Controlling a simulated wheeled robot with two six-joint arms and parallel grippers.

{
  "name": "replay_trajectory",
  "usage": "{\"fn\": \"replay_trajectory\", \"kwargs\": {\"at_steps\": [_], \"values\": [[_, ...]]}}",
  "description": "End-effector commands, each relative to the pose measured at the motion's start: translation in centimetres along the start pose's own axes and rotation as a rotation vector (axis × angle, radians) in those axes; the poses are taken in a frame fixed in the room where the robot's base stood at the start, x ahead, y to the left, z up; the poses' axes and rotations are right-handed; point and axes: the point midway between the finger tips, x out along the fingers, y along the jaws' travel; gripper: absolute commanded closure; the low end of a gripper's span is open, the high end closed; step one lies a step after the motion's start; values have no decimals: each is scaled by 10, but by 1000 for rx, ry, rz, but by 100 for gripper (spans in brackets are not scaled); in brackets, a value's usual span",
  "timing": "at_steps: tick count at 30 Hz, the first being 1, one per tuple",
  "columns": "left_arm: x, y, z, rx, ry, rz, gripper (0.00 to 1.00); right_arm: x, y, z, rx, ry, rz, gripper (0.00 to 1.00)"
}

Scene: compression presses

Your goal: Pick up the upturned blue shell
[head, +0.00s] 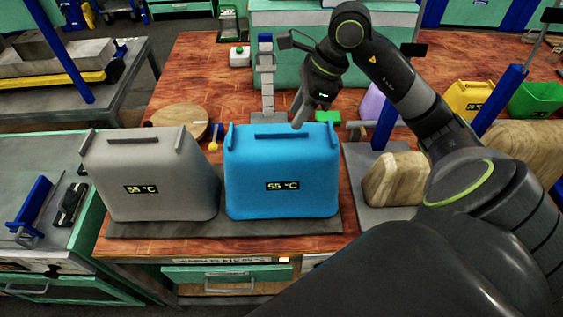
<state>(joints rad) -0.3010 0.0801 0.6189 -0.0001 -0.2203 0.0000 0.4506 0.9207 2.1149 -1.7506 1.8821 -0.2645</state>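The blue shell (283,185) stands on a dark grey mat (230,228) at the front of the wooden bench, with a "55 °C" label on its front. It has a ridge at each top side and a dark slot along the top. My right gripper (299,120) hangs over the shell's top back edge, right of the slot. Only one finger shows clearly, so its opening is unclear, and I cannot tell if it touches the shell. No lifting shows. My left gripper is not in view.
A grey shell (150,185) stands close on the left of the blue one. A wooden block (395,180) sits to the right, near a blue post (390,120). A grey post (266,80) and a round wooden board (178,118) are behind. Yellow (468,100) and green bins (535,100) stand far right.

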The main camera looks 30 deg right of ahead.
Motion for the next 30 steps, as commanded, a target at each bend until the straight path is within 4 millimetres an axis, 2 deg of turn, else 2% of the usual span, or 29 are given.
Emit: {"fn": "replay_trajectory", "kwargs": {"at_steps": [7,13,30], "values": [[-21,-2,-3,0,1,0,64,24,-2,-1,4,-2,7,67],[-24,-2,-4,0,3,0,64,44,-3,-2,2,-1,3,67],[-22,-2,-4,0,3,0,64,49,-3,-3,1,1,0,67]]}}
